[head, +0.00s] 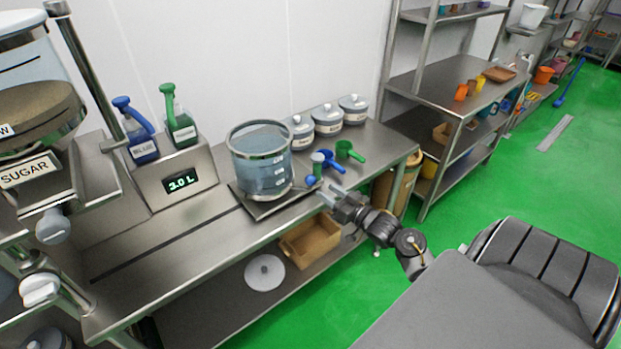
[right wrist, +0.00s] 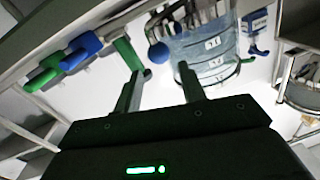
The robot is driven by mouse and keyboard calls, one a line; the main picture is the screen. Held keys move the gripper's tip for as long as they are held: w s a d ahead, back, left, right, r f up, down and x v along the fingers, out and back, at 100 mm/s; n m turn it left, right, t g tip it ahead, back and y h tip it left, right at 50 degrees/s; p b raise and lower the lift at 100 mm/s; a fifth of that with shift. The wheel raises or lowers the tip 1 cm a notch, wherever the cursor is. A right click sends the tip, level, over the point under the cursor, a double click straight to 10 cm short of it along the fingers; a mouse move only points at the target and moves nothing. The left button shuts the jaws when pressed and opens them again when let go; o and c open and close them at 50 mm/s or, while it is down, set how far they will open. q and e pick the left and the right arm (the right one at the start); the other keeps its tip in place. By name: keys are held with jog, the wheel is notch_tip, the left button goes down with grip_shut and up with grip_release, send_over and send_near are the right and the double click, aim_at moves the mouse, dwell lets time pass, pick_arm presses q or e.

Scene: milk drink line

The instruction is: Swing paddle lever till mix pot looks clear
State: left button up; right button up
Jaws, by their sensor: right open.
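The mix pot (head: 262,165) is a clear round vessel with a metal rim and marked labels, holding bluish see-through liquid, on a metal plate on the bench. It also shows in the right wrist view (right wrist: 205,50). A blue ball knob (head: 311,181) sits low at its right side, likely the paddle lever's end; the knob also shows in the right wrist view (right wrist: 158,53). My right gripper (head: 327,193) is open and empty, just right of the knob, with no clear contact. My left gripper is out of view.
A blue scoop (head: 332,162) and green scoop (head: 350,151) lie right of the pot. Lidded canisters (head: 327,119) stand behind. A display (head: 180,181) reads 3.0 L, below blue (head: 136,130) and green (head: 177,118) handled containers. The bench's front left top is clear.

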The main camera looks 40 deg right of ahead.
aim_at(314, 183)
jog(key=w, duration=0.2)
jog(key=w+p, duration=0.1)
jog(key=w, duration=0.5)
jog(key=shift+w+a, duration=0.25)
jog(key=shift+a, duration=0.05)
grip_shut()
jog(key=shift+a, duration=0.15)
